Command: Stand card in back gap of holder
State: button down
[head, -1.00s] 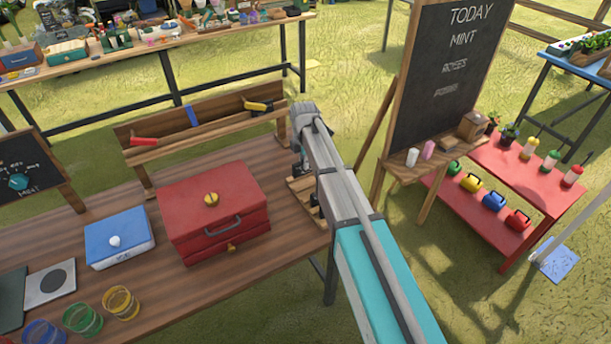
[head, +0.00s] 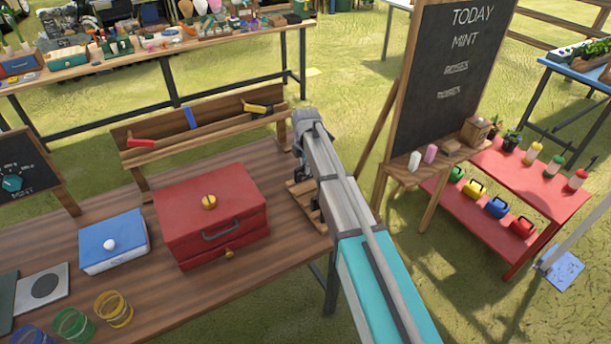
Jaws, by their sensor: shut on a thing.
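The holder (head: 301,200) is a low wooden piece with slots, at the right end of the brown table. My arm covers its right side, so I cannot tell its gaps apart. My gripper (head: 300,168) points down by the holder's back end, mostly hidden behind my wrist. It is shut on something. The card is not plainly visible; it is hidden by my arm and gripper.
A red box (head: 210,215) with a drawer stands left of the holder, with a blue box (head: 113,242) further left. A wooden tool rack (head: 195,135) stands behind. A chalkboard easel (head: 445,80) stands right of my arm. Jars (head: 113,308) stand at front left.

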jog(key=shift+f+b, duration=1.25)
jog(key=shift+f, duration=0.35)
jog(key=shift+f, duration=0.15)
jog(key=c, duration=0.6)
grip_release()
jog(key=shift+r, duration=0.25)
notch_tip(320, 180, up, 12)
jog(key=p, duration=1.2)
